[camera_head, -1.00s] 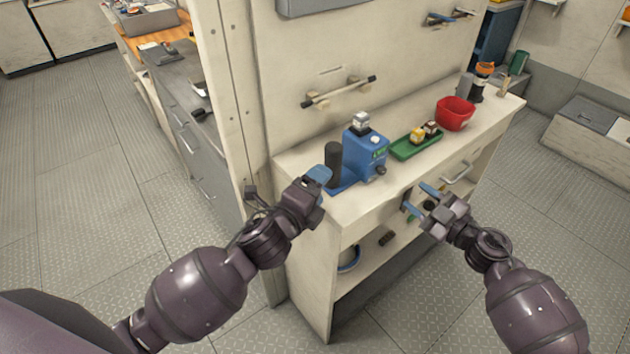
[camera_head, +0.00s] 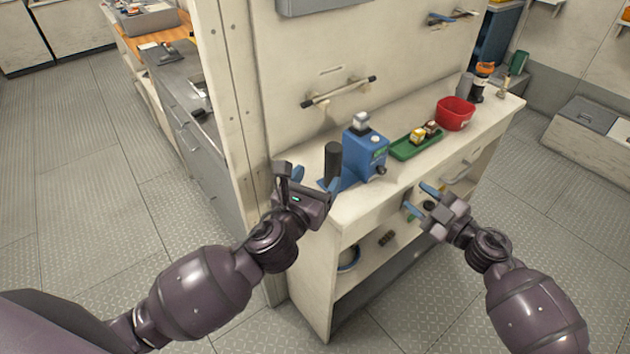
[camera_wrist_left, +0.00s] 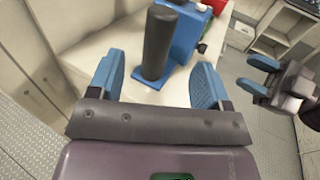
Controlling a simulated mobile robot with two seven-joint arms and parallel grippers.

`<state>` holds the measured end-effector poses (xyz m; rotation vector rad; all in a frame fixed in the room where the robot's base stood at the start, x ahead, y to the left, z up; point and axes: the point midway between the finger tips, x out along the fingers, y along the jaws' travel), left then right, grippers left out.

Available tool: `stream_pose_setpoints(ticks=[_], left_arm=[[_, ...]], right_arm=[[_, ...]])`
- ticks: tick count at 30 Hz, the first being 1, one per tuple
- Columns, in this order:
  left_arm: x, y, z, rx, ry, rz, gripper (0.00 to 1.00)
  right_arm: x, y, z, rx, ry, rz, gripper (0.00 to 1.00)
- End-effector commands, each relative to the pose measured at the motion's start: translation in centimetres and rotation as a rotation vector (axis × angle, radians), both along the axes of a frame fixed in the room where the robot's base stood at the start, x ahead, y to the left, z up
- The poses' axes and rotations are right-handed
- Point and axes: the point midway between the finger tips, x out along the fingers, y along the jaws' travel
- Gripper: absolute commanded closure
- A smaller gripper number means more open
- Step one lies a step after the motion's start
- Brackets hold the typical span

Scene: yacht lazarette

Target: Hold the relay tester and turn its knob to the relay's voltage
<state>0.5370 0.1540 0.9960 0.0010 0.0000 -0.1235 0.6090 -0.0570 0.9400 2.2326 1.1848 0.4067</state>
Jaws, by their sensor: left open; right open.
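The blue relay tester (camera_head: 362,158) stands on the bench top with a clear-topped relay (camera_head: 360,122) on it. Its dark upright handle (camera_head: 332,161) is at the left, and its dark knob (camera_head: 380,170) is low on the right side. My left gripper (camera_head: 312,180) is open and empty at the bench's left end, close to the handle. In the left wrist view the handle (camera_wrist_left: 158,43) stands between and beyond the two blue fingers, with no contact seen. My right gripper (camera_head: 418,200) is open and empty in front of the bench's front edge, below and right of the knob.
A green tray (camera_head: 402,153) with small relays (camera_head: 417,136) lies right of the tester. A red bin (camera_head: 454,113) and a dark bottle with an orange top (camera_head: 483,80) stand farther right. A wall rail (camera_head: 338,92) is behind. The bench front has drawers and an open shelf.

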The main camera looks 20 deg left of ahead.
Motion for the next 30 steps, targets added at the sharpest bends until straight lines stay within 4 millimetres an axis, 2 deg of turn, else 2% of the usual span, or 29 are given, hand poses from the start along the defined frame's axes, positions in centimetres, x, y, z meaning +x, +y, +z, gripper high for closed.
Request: stream_pose_setpoints(ticks=[5,18,24,30], left_arm=[[1.6,-0.2,0.1,0.004,-0.002,0.001,0.28],[8.3,-1.1,0.1,0.0,-0.001,0.0,0.28],[10.1,-1.3,0.0,0.001,0.0,0.0,0.28],[10.6,-1.3,0.0,0.001,0.0,0.0,0.28]], right_arm=[[0.0,0.0,0.0,0.0,0.0,0.0,0.57],[0.0,0.0,0.0,0.0,0.0,0.0,0.57],[0.0,0.0,0.0,0.0,0.0,0.0,0.57],[0.0,0.0,0.0,0.0,0.0,0.0,0.57]])
